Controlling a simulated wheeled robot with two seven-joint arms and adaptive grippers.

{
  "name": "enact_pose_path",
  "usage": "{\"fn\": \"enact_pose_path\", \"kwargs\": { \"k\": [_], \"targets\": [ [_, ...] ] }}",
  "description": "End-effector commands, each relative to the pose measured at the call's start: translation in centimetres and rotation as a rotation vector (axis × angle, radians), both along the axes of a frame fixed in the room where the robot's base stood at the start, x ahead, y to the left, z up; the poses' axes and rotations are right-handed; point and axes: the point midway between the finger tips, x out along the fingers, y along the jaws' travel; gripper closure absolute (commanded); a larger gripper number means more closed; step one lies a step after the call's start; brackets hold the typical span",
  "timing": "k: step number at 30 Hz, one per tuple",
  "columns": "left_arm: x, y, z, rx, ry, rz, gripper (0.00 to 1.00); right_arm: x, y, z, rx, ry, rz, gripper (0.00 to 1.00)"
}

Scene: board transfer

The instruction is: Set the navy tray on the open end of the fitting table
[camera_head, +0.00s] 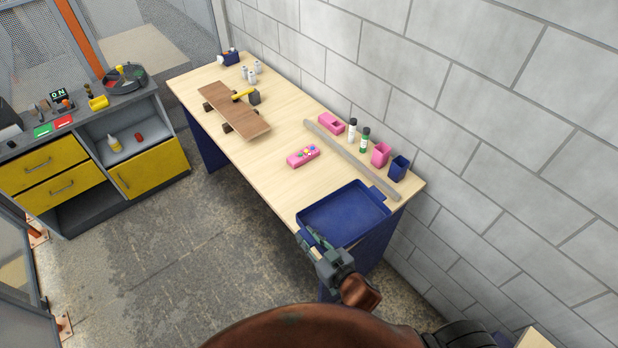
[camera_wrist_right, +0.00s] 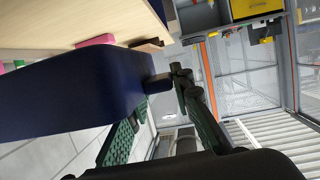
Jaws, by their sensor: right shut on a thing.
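The navy tray (camera_head: 343,213) is empty and shows over the near end of the pale wooden fitting table (camera_head: 270,160). It is roughly level, and its front part reaches the table's near edge. I cannot tell whether it rests fully on the top. My right gripper (camera_head: 312,239) is shut on the tray's near left side. The right wrist view shows the tray's navy wall (camera_wrist_right: 75,95) close up, with the table (camera_wrist_right: 70,22) beyond it and my right gripper (camera_wrist_right: 158,100) at a small dark handle. My left gripper is not in view.
A grey strip (camera_head: 350,160) lies close behind the tray.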

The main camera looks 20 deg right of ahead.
Motion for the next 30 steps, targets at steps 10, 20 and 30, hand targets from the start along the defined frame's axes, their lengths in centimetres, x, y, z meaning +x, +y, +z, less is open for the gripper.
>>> {"fn": "enact_pose_path", "kwargs": {
  "k": [10,20,30],
  "targets": [
    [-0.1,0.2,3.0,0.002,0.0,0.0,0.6,2.8,1.2,-0.3,0.0,0.0,0.089,1.0],
    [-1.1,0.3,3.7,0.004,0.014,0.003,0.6,10.4,0.7,-3.7,-0.001,0.001,0.087,1.0],
    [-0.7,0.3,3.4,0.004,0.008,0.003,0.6,14.2,0.5,-8.7,0.004,0.001,0.087,1.0]
  ]
}}
